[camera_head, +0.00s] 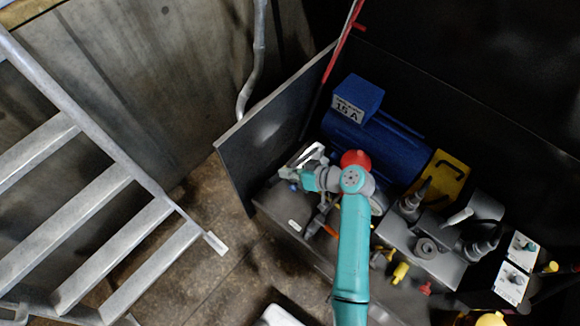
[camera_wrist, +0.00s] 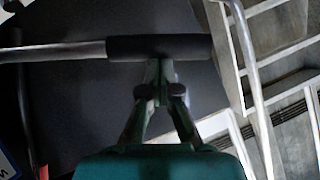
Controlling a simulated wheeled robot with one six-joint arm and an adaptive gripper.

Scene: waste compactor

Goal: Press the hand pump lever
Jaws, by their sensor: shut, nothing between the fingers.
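The hand pump lever shows in the wrist view as a straight metal rod with a black grip (camera_wrist: 185,47) on its right end, lying nearly level across the upper part. My gripper (camera_wrist: 160,68) is shut and empty, its fingertips together at the lower edge of the grip in that view. I cannot tell whether they touch it. In the head view my teal arm reaches up to the left end of the machine, and my gripper (camera_head: 292,178) is small there beside the dark side panel. The lever is hard to make out in that view.
A blue motor (camera_head: 375,140) with a box on top stands behind my arm. A dark side panel (camera_head: 265,125) rises at the machine's left end. Grey valve fittings (camera_head: 425,248) and yellow knobs (camera_head: 400,272) lie to the right. A metal ladder (camera_head: 100,190) stands at left.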

